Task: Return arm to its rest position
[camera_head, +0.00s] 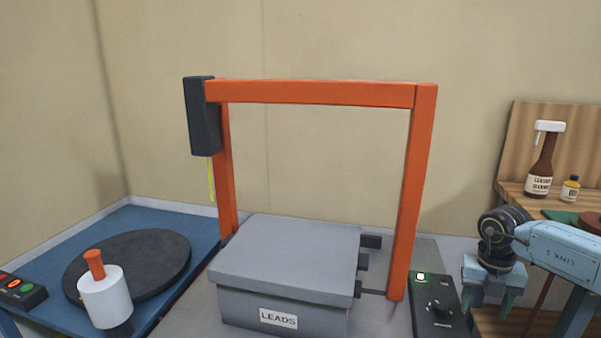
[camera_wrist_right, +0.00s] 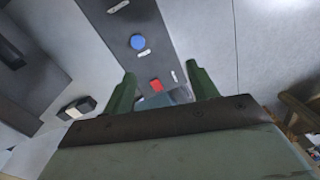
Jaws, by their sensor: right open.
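My right arm comes in from the right edge in the head view. Its gripper (camera_head: 492,298) points down, with the fingers apart, to the right of a dark control box (camera_head: 432,318). In the right wrist view the two green fingers (camera_wrist_right: 163,84) are spread, and I see nothing held between them. Beyond them lies a grey panel (camera_wrist_right: 165,55) with a blue button (camera_wrist_right: 137,42) and a red button (camera_wrist_right: 155,85). My left gripper is not in view.
An orange frame (camera_head: 425,165) stands over a grey box (camera_head: 290,255) labelled LEADS. A wooden shelf (camera_head: 512,195) with a brown bottle (camera_head: 541,165) stands behind my right arm. A blue table (camera_head: 190,222) with a black disc (camera_head: 140,262) and a white cylinder (camera_head: 106,298) is at left.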

